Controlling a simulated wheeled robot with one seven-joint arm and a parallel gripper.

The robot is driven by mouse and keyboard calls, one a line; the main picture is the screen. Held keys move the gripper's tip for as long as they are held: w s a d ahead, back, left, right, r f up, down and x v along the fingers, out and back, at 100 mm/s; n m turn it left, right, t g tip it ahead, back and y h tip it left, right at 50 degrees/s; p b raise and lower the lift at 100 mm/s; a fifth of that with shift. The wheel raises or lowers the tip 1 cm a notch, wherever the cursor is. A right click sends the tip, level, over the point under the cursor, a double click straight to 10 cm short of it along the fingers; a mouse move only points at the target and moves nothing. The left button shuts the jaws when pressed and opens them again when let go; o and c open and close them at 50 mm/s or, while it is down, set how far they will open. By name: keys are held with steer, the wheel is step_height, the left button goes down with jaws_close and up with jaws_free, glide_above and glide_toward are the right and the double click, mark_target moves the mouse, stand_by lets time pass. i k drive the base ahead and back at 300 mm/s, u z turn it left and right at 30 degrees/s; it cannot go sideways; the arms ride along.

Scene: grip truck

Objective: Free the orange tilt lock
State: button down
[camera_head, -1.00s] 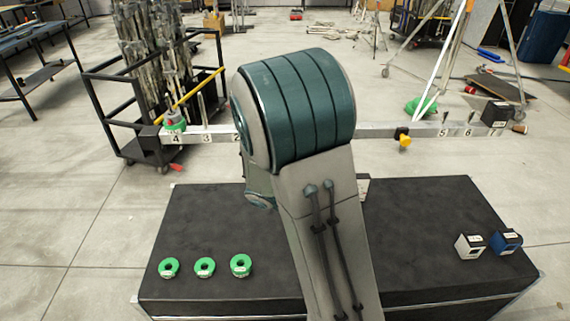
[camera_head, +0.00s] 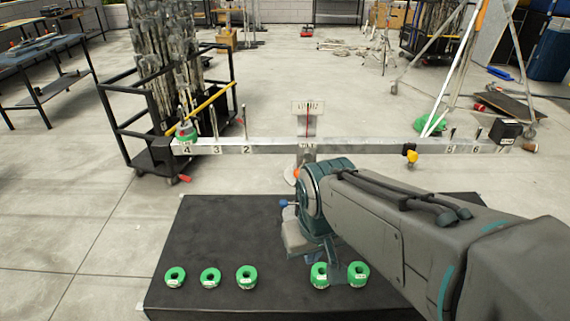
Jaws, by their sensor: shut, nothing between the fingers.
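A small orange part (camera_head: 295,173) shows low on the grey post (camera_head: 306,130), just left of my arm's teal joint; I take it for the tilt lock. My arm hides part of it, so its exact form is unclear. The post carries a long metal balance beam (camera_head: 270,147) that looks about level. My gripper (camera_head: 338,278) hangs low over the dark platform, shut and empty, apart from the orange part. It is partly lost against my arm, between two green rings (camera_head: 320,275) (camera_head: 358,273). I cannot tell whether it touches them.
Three more green rings (camera_head: 210,278) lie at the front left of the platform (camera_head: 200,225). A green weight (camera_head: 187,133) and a black block (camera_head: 505,131) sit at the beam's ends. A yellow knob (camera_head: 410,155) hangs on its right half. The platform's left half is mostly clear.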

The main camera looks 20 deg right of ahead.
mark_target(308, 154)
steer(key=u, duration=0.05)
steer(key=k, duration=0.95)
steer(key=u, duration=1.8)
steer(key=i, duration=1.2)
steer(key=z, duration=1.8)
steer(key=i, duration=0.5)
steer(key=z, duration=0.1)
